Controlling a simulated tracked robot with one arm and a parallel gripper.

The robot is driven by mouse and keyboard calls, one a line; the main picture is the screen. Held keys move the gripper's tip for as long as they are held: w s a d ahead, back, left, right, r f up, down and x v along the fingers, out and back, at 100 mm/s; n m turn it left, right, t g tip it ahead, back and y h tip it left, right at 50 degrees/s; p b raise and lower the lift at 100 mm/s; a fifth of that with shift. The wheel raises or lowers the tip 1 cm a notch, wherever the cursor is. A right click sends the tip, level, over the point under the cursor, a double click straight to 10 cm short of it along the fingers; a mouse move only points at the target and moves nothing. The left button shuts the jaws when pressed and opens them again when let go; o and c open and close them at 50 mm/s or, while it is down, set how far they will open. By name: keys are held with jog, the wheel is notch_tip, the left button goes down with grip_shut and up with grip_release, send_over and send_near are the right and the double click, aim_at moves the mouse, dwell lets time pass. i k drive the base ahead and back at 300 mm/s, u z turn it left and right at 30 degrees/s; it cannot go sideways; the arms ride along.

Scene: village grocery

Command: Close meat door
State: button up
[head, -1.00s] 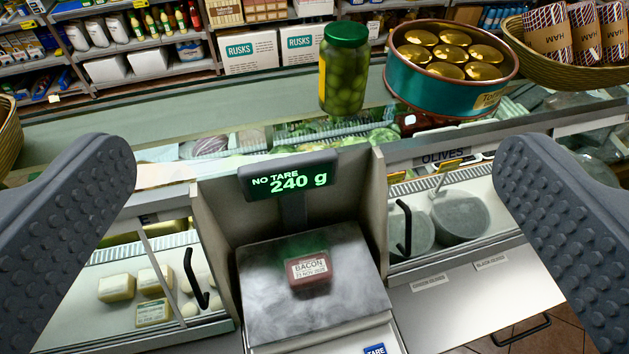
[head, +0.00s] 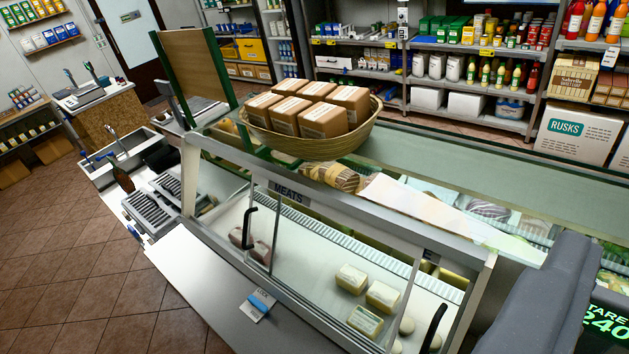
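The meat section is the left part of the glass-fronted counter, under the MEATS sign (head: 289,194). A glass door with a black upright handle (head: 248,228) is there. Its frame edge stands in front of dark meat packs (head: 250,245). Left of the handle the section looks uncovered, but clear glass makes this hard to tell. One dark grey finger of my gripper (head: 540,300) shows at the lower right, well to the right of the meat door and touching nothing visible. The other finger is out of view, so the gap between them is hidden.
A basket of brown packages (head: 306,125) stands on the counter top. Cheese blocks (head: 366,296) lie in the section to the right, with another black handle (head: 433,328). A white ledge (head: 205,290) runs in front. Tiled floor (head: 70,260) at left is free.

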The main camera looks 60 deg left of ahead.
aim_at(411, 250)
jog(key=u, duration=1.65)
jog(key=k, duration=1.05)
jog(key=u, duration=0.95)
jog(key=i, duration=1.35)
jog(key=z, duration=0.9)
jog(key=i, duration=0.85)
jog(key=z, duration=0.7)
